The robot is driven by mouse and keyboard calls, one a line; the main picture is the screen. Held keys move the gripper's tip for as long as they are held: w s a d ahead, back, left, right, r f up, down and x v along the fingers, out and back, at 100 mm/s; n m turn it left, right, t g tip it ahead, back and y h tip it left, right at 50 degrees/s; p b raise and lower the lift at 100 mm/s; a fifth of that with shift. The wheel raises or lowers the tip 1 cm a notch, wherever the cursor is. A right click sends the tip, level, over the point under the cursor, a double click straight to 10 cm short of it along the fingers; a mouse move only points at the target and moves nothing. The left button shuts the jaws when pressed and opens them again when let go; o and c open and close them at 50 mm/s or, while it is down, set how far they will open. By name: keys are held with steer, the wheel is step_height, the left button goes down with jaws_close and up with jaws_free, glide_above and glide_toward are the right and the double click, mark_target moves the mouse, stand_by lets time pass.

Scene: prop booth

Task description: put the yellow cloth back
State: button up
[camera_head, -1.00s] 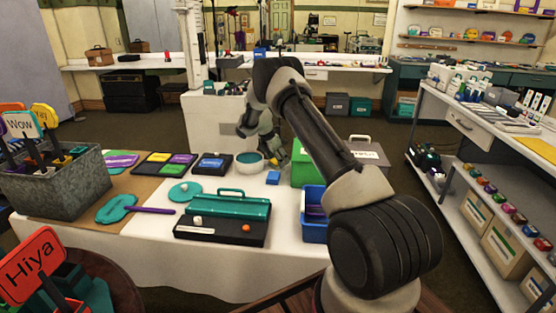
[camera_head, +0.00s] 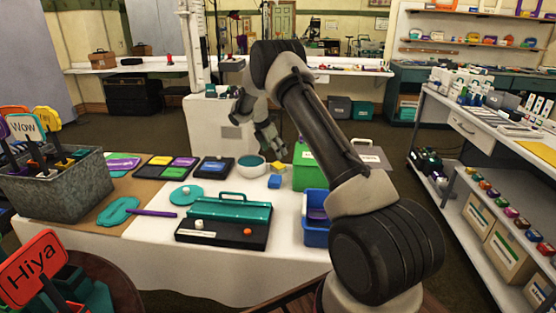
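A small yellow piece (camera_head: 278,167), likely the yellow cloth, lies on the white-covered table beside a white bowl with a teal inside (camera_head: 250,167). It looks folded or block-like and is too small to make out well. My gripper (camera_head: 271,150) hangs pointing down just above and behind the yellow piece, apart from it. I see nothing held in it, but its fingers are too small and dark to tell how wide they stand.
A blue block (camera_head: 274,181) sits in front of the yellow piece. A green box (camera_head: 305,168) and a blue bin (camera_head: 315,234) stand to the right. A teal-lidded black case (camera_head: 222,235) lies in front. The left holds trays and a grey sign bin (camera_head: 60,188).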

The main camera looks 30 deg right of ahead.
steer(key=s+a+r+m, duration=0.2)
steer(key=s+r, duration=0.2)
steer(key=r, duration=0.5)
steer(key=s+a+r+m, duration=0.15)
steer(key=s+r, duration=0.25)
steer(key=r, duration=0.4)
steer(key=s+a+r+m+t+y, duration=0.2)
steer(key=s+r+m, duration=0.4)
steer(key=s+r, duration=0.65)
steer(key=s+a+f+m+y, duration=0.1)
steer(key=s+m, duration=0.2)
steer(key=s, duration=0.7)
steer(key=s+a+m+t, duration=0.1)
steer(key=s+m, duration=0.3)
steer(key=s, duration=0.7)
steer(key=s+a+f+m+y, duration=0.1)
steer(key=s+a+m, duration=0.2)
steer(key=s, duration=0.8)
steer(key=shift+f+m+y, duration=0.3)
steer(key=shift+f+m, duration=0.05)
